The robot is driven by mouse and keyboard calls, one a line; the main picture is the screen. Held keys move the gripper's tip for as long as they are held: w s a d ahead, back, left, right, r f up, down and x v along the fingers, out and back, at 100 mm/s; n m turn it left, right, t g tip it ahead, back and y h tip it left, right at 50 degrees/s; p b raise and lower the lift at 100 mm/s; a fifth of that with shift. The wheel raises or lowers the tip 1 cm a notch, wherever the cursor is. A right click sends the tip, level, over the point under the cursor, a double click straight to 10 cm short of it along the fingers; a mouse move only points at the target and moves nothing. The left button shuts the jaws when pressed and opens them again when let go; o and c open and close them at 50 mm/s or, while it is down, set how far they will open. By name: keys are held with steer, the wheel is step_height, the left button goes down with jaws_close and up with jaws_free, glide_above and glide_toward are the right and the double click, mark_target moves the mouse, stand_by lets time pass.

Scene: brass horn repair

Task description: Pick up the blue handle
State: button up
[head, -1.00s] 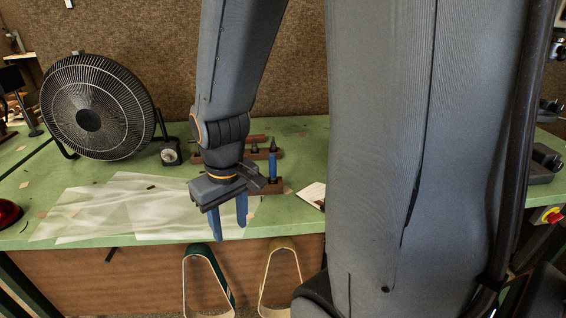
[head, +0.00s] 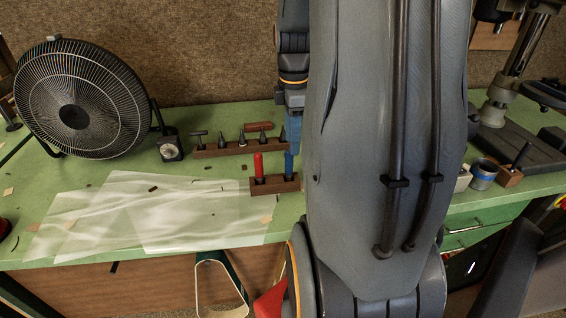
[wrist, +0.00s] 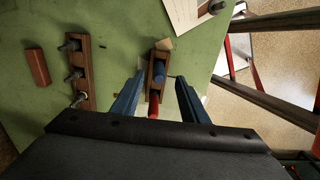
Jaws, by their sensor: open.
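The blue handle (head: 289,166) stands upright in a small dark wooden block (head: 272,186) on the green bench, just left of my arm. In the wrist view the blue handle (wrist: 159,72) shows between my two blue fingers, with a gap on each side. A red handle (head: 258,166) stands beside it in the same block; it also shows in the wrist view (wrist: 153,108). My gripper (head: 293,124) is open and above the blue handle, pointing down, partly hidden by my arm; in the wrist view my gripper (wrist: 160,75) is empty.
A longer wooden rack (head: 222,148) with several dark tools stands behind the block. A fan (head: 75,110) and a small timer-like box (head: 170,148) stand at left. Translucent sheets (head: 140,215) cover the front bench. A blue-banded cup (head: 484,175) stands at right.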

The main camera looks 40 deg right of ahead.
mark_target(289, 167)
steer(key=shift+w+a+f+b, duration=0.1)
steer(key=shift+w+f+b, duration=0.1)
steer(key=shift+f+b, duration=0.25)
steer(key=shift+f, duration=0.2)
steer(key=shift+f+b, duration=0.4)
steer(key=shift+b, duration=0.05)
steer(key=shift+a+f+p, duration=0.15)
steer(key=shift+f+p, duration=0.35)
steer(key=shift+f, duration=1.4)
steer(key=shift+a+f+p, duration=0.1)
steer(key=shift+f+p, duration=0.55)
steer(key=shift+f, duration=1.4)
steer(key=shift+c, duration=0.2)
jaws_close()
